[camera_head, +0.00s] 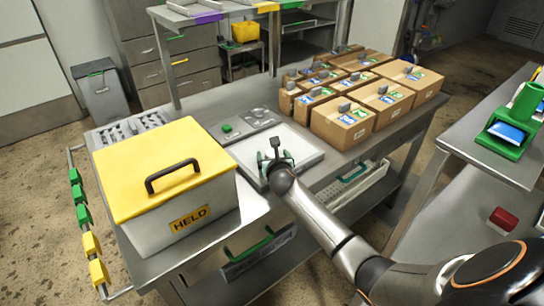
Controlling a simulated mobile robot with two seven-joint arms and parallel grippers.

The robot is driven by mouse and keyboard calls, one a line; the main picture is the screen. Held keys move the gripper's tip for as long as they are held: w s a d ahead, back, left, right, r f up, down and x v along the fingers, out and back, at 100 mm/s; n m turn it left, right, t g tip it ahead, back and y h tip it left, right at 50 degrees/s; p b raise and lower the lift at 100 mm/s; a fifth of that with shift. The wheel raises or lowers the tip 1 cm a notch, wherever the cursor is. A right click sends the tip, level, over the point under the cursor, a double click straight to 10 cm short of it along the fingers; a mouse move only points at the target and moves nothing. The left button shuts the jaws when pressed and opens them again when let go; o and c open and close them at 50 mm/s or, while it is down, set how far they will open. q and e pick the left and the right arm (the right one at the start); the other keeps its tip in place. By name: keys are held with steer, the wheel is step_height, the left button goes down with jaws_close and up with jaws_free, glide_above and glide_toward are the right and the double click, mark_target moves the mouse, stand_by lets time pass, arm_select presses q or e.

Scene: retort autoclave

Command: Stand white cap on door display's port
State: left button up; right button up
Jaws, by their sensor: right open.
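My right gripper (275,157) is open above a pale, shallow, raised-rim tray (310,150) in the middle of the steel bench. A small dark upright piece shows between or just beyond its fingers; I cannot tell what it is. I cannot make out the white cap in this view; it may be hidden or too small. I cannot pick out a door display or its port either. My left gripper is not in view.
A yellow-lidded box (155,215) marked HELD stands left of the tray. Several cardboard boxes (345,120) fill the bench's right end. A flat panel with a green button (227,128) lies behind the tray. A green holder (508,150) stands on the right-hand table.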

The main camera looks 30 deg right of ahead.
jaws_close()
stand_by(0.8)
